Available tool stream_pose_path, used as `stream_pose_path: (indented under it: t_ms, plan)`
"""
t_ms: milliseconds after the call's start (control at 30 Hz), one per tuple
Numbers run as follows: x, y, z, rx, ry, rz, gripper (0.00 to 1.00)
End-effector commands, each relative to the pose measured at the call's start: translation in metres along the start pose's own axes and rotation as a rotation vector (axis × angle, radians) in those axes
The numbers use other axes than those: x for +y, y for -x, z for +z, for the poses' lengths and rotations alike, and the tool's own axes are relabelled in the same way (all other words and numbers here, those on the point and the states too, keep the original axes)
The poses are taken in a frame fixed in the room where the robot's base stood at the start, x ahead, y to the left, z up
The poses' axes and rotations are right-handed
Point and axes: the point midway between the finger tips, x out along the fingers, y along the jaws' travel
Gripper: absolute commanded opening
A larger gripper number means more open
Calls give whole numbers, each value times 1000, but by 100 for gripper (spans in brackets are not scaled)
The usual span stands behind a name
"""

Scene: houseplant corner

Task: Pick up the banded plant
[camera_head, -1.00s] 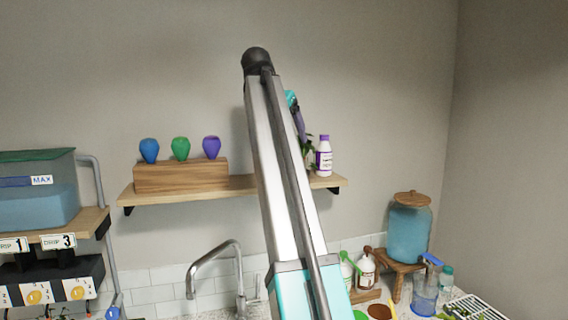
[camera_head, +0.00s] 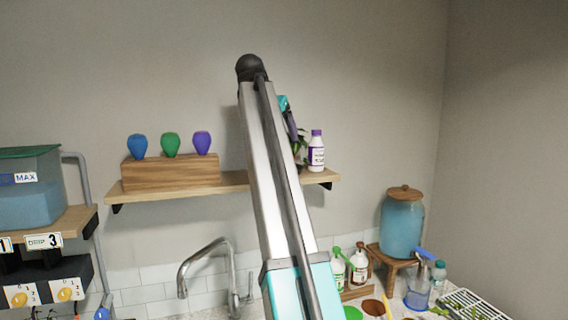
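My arm rises across the middle of the view toward the wall shelf. A small part of my gripper (camera_head: 284,103) shows just right of the arm, above the shelf; most of it is hidden behind the arm, and I cannot see its fingers clearly. Green leaves of a plant (camera_head: 300,146) show on the shelf between my arm and a white bottle. The arm covers most of this plant, so I cannot tell whether its pot is banded or whether the gripper touches it.
The wooden shelf (camera_head: 235,181) holds a wood block (camera_head: 170,173) with blue, green and purple bulbs, and a white bottle with a purple cap (camera_head: 317,152). Below are a faucet (camera_head: 205,262), a water jar (camera_head: 402,228) on a stool, and a cluttered counter. A water tank (camera_head: 28,190) stands left.

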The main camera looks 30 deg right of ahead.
Motion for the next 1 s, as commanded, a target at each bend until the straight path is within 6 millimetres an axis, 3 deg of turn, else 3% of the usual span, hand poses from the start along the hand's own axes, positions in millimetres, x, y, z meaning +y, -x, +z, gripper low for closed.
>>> stream_pose_path:
  t_ms: [300,767,1000]
  plan:
    - [1,-41,0,0,-1,1,82]
    - [2,-47,-1,1,-2,1,82]
    - [4,-65,0,0,-2,2,82]
